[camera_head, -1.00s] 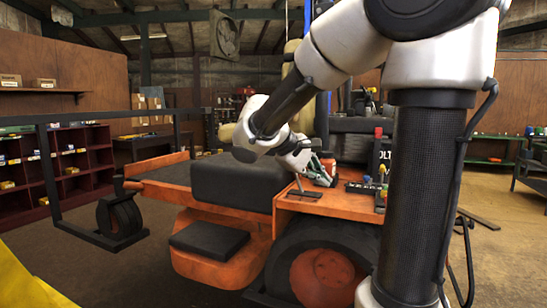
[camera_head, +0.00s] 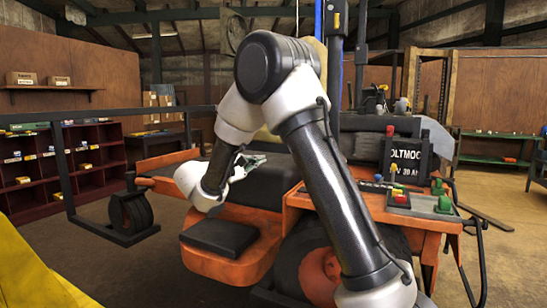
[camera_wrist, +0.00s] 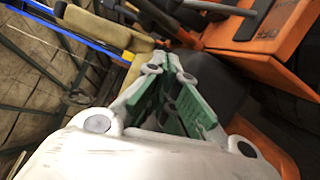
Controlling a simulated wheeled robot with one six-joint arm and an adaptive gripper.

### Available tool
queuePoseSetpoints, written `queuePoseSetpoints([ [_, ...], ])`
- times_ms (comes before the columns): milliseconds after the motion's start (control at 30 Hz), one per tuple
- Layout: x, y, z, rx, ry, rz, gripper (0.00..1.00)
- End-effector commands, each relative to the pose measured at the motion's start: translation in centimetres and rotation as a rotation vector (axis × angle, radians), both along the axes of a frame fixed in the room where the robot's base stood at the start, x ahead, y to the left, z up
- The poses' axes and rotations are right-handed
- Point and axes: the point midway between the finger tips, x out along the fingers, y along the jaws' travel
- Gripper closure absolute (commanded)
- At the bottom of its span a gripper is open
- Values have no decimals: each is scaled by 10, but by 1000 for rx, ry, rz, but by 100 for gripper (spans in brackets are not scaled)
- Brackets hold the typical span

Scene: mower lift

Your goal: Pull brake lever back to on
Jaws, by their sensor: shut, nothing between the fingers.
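My gripper (camera_head: 252,161) is in front of the black seat (camera_head: 268,182) of the orange mower, with green finger pads. In the wrist view my gripper (camera_wrist: 173,68) has its fingers together, with nothing held between them. A dark lever-like part (camera_wrist: 252,20) stands at a black slot on the orange panel (camera_wrist: 290,42), beyond and to the right of the fingertips and apart from them. I cannot tell for certain that it is the brake lever. In the head view my arm covers much of the orange side panel, so this part is not clear there.
A control console (camera_head: 415,203) with red, green and yellow knobs is at the right, before a black battery box (camera_head: 404,158). A yellow surface (camera_head: 30,265) fills the lower left corner.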

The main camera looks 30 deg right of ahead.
Motion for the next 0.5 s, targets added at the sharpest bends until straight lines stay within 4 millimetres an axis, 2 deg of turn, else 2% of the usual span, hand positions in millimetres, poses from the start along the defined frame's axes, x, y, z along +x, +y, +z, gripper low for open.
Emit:
queuePoseSetpoints([
  [167,10,-25,1,0,0,-4,100],
  [500,39,-91,4,0,2,-5,100],
])
